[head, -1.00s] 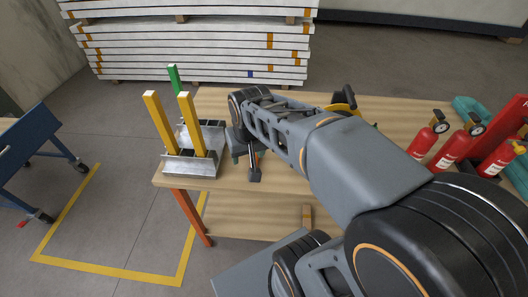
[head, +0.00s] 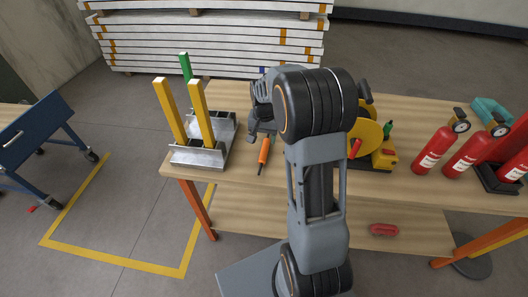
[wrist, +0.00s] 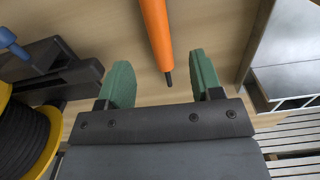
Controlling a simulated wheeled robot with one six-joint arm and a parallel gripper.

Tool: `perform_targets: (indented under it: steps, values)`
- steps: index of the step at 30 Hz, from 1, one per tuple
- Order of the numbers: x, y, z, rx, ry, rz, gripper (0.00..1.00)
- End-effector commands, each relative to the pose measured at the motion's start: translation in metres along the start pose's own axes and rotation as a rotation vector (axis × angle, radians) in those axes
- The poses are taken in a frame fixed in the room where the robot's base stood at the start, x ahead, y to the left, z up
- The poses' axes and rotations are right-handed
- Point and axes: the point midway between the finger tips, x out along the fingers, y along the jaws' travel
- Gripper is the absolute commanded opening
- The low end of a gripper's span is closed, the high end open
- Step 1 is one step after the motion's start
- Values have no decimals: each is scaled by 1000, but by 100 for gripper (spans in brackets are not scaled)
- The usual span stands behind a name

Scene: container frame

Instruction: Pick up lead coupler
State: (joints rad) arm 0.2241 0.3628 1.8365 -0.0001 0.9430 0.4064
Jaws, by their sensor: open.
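I cannot tell for certain which thing is the lead coupler. An orange tapered rod with a dark tip (head: 264,150) lies on the wooden bench top near its front edge. In the wrist view the same orange rod (wrist: 155,28) points its dark tip toward the gap between my fingers. My gripper (wrist: 160,62) is open and empty, with a green-padded finger on either side of that gap. In the head view my gripper (head: 262,128) is at the far end of the rod, partly hidden by my arm.
A metal bracket tray (head: 178,156) with upright yellow and green posts stands left. A yellow cable reel (head: 384,160) is right of my arm; it shows in the wrist view (wrist: 50,133) beside a black block (wrist: 66,78). Red extinguishers (head: 433,150) stand right. A red object (head: 384,230) lies on the lower shelf.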

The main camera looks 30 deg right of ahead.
Motion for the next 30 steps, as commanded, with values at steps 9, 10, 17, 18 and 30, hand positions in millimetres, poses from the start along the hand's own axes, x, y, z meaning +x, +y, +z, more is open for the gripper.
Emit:
perform_targets:
  steps: [9, 10, 17, 18, 30]
  values:
    - [22, 0, 0, -2, -1, 0, 60]
    - [25, 0, 0, -2, -2, 1, 60]
    - [56, 2, -3, -2, -3, 1, 60]
    - [60, 2, -3, -2, -3, 1, 60]
    - [70, 2, -3, -1, 0, 0, 60]
